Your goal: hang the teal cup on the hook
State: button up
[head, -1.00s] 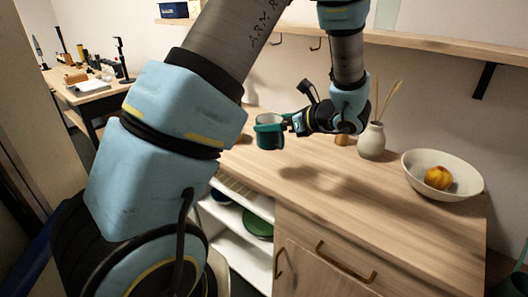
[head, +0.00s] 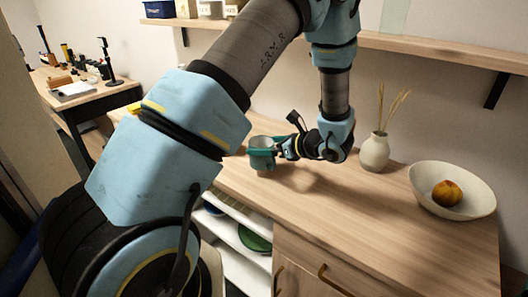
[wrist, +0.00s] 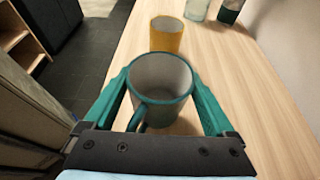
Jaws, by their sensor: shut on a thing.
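The teal cup (head: 262,158) is upright at the end of my gripper (head: 281,148), over the left part of the wooden counter. In the wrist view the cup (wrist: 161,80) sits between the two teal fingers, which close on its sides. It has a teal rim and a pale grey inside, and its handle (wrist: 139,119) points toward the palm. I cannot tell whether its base touches the counter. No hook shows now; my arm covers much of the wall shelf's underside.
A yellow cup (wrist: 166,36) stands on the counter beyond the teal cup. To the right are a vase with dry stalks (head: 374,152) and a white bowl (head: 480,191) holding an orange fruit (head: 446,193). A wall shelf (head: 440,48) with a bracket (head: 495,90) runs above.

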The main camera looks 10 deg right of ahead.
jog(key=shift+f, duration=1.35)
jog(key=shift+f, duration=0.15)
jog(key=o, duration=1.3)
